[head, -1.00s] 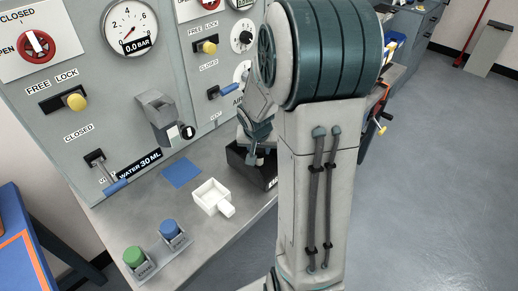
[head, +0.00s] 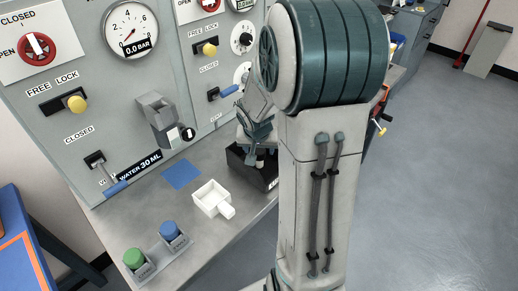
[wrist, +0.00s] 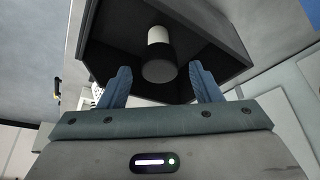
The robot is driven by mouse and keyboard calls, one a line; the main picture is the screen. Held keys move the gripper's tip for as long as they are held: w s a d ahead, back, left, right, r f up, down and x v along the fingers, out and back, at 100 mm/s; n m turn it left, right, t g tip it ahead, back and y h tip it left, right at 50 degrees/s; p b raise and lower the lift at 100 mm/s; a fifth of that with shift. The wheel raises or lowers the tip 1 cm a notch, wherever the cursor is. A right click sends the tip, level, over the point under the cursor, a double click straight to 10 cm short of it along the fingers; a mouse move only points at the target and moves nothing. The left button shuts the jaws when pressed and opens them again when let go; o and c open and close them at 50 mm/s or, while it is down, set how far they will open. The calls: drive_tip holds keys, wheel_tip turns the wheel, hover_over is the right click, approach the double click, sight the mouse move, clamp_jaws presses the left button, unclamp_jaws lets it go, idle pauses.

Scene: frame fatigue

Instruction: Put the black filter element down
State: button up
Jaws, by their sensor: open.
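The filter element (wrist: 159,66) is a short cylinder with a dark lower part and a white band. It is inside the black bin (wrist: 112,20), just beyond and between my fingertips in the wrist view. My gripper (wrist: 160,75) is open, with a visible gap between each finger and the cylinder. In the head view my gripper (head: 254,160) is low over the black bin (head: 262,179), partly behind my arm. The filter element cannot be made out in that view.
The control panel (head: 85,130) stands behind. The bench front between cup and bin is clear.

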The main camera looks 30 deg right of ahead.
drive_tip(key=p+v, duration=0.1)
drive_tip(key=v, duration=0.9)
drive_tip(key=s+a+r+n+g+y, duration=0.1)
drive_tip(key=s+a+r+n+y, duration=0.1)
drive_tip(key=s+a+n, duration=0.4)
drive_tip(key=s+a+r, duration=0.1)
drive_tip(key=s+a, duration=0.4)
drive_tip(key=s, duration=0.4)
drive_tip(key=shift+a, duration=0.25)
drive_tip(key=shift+s+d+r, duration=0.1)
drive_tip(key=shift+d, duration=0.05)
